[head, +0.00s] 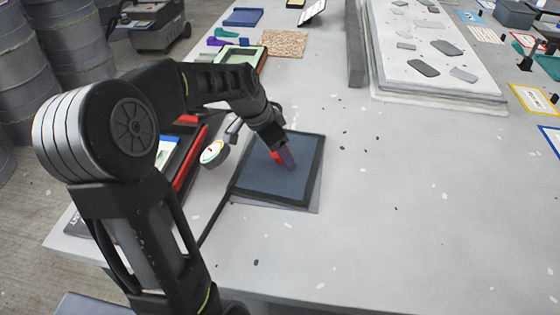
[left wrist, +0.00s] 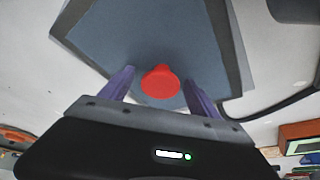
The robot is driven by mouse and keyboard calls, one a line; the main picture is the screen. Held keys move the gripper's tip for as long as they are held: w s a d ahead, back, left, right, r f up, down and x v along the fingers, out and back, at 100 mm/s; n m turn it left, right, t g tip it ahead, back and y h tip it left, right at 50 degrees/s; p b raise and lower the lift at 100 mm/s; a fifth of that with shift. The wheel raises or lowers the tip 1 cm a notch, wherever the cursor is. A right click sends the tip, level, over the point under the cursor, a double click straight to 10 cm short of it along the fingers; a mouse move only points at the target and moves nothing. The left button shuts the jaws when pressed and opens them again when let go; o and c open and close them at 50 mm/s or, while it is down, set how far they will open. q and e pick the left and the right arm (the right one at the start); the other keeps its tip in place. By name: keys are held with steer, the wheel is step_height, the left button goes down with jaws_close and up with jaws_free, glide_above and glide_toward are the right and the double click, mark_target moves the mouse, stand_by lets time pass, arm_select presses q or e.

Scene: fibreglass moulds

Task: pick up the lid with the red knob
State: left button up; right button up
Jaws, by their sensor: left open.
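The lid is a blue-grey square with a dark border (head: 262,184), lying flat on the table. Its red knob (head: 276,157) stands near the middle, partly hidden by my gripper. My left gripper (head: 289,160) points down over the lid at the knob. In the left wrist view the lid's panel (left wrist: 150,38) fills the top, and the round red knob (left wrist: 161,82) sits between the two purple fingers of my left gripper (left wrist: 158,92). The fingers are apart, with a gap on each side of the knob. My right gripper is in neither view.
A round dial (head: 213,153) and a red-edged case (head: 188,166) are close on the lid's left. A white slab with dark patches (head: 420,82) is at the back right. The table right of the lid is clear.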

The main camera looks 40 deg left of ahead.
arm_select(q)
steer(key=shift+c, duration=0.4)
jaws_close()
stand_by(0.4)
